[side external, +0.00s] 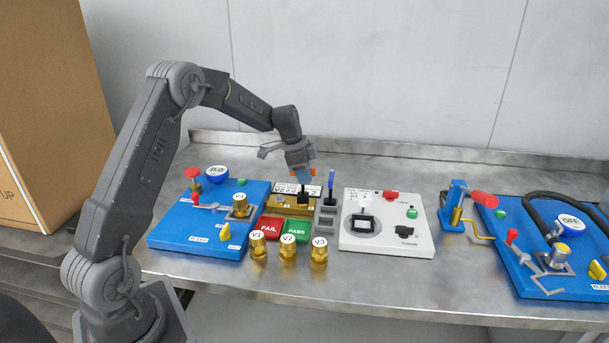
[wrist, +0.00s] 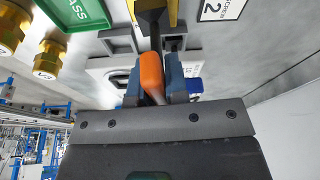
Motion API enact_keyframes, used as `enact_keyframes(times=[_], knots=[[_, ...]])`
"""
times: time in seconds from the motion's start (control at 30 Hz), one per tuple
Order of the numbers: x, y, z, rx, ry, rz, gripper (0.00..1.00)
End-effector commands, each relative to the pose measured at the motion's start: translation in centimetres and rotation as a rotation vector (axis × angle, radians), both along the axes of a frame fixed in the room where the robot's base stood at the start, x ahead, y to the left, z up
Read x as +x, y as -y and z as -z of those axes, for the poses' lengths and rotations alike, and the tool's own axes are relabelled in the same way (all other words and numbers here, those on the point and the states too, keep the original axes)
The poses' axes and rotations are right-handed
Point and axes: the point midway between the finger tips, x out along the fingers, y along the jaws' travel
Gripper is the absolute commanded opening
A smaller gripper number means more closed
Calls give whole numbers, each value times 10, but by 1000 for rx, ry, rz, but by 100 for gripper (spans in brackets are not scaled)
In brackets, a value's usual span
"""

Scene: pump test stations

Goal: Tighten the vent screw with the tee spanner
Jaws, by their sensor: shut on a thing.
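My gripper (side external: 302,172) is shut on the orange handle of the tee spanner. In the wrist view the orange handle (wrist: 151,74) lies between the fingers of my gripper (wrist: 155,82). The spanner's black lower end (side external: 303,199) points down at the brass block (side external: 281,205). In the wrist view this black end (wrist: 151,14) overlaps the block's yellow edge. The vent screw itself cannot be made out; the spanner's end may cover it. I cannot tell whether the spanner is seated on it.
A grey holder (side external: 325,220) with a blue-handled tool (side external: 331,183) stands just right of the block. Red FAIL (side external: 265,228) and green PASS (side external: 297,229) plates and several brass fittings (side external: 288,246) lie in front. Blue (side external: 200,240) and white (side external: 386,240) stations flank the area.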

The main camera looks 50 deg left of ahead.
Motion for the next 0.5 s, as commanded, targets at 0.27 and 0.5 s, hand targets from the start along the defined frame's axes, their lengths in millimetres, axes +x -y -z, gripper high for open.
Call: enact_keyframes(times=[0.27,0.5], knots=[[0,-5,0,10,4,73,0],[0,-4,-1,11,5,143,0]])
